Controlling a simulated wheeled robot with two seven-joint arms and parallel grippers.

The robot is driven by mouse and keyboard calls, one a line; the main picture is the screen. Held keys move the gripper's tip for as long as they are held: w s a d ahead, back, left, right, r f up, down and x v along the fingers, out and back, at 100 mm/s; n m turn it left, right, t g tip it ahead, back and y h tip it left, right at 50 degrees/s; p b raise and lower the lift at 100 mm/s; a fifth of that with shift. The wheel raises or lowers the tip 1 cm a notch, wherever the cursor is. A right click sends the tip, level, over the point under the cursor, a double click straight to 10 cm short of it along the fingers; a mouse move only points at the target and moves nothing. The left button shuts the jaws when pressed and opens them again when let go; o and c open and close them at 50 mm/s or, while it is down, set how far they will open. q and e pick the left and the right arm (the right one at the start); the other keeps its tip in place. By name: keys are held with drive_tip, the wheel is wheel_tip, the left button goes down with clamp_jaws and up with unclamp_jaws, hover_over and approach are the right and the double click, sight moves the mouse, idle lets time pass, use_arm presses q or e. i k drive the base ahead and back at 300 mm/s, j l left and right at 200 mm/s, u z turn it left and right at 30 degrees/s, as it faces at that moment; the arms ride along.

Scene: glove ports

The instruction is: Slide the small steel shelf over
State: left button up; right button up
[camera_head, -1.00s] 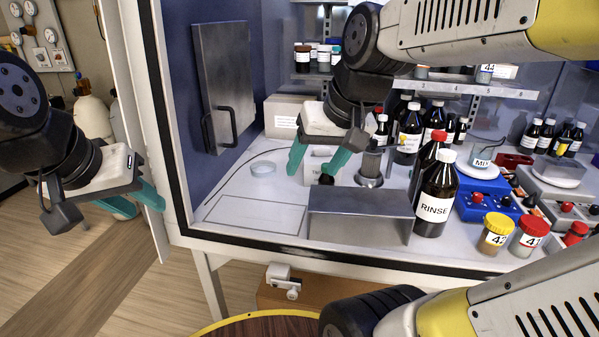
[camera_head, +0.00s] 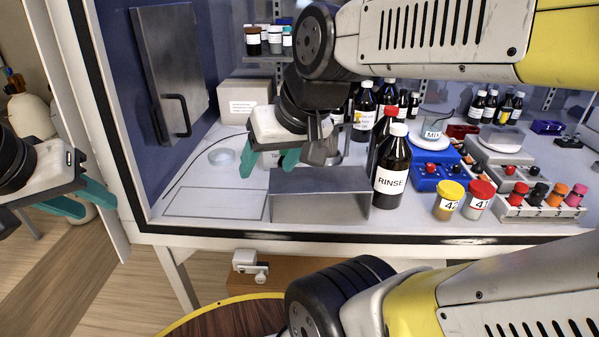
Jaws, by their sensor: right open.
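The small steel shelf (camera_head: 320,200) is a low grey bench-like piece on the white cabinet floor, near its front edge. A thin rectangular outline (camera_head: 210,204) is marked on the floor directly to its left. My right gripper (camera_head: 270,165) is open, its teal fingers pointing down just behind the shelf's back left corner. The fingers look empty, and I cannot tell whether they touch the shelf. My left gripper (camera_head: 85,202) is at the far left, outside the cabinet, with its teal fingers apart and empty.
A RINSE bottle (camera_head: 391,170) stands close to the shelf's right end, with a red-capped bottle behind it. Jars with yellow (camera_head: 449,200) and red (camera_head: 479,200) lids are further right. A glass dish (camera_head: 222,156) lies behind the outline. The outlined area is clear.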

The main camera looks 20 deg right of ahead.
sight(347, 178)
drive_tip(key=k+z, duration=0.15)
drive_tip(key=z, duration=0.75)
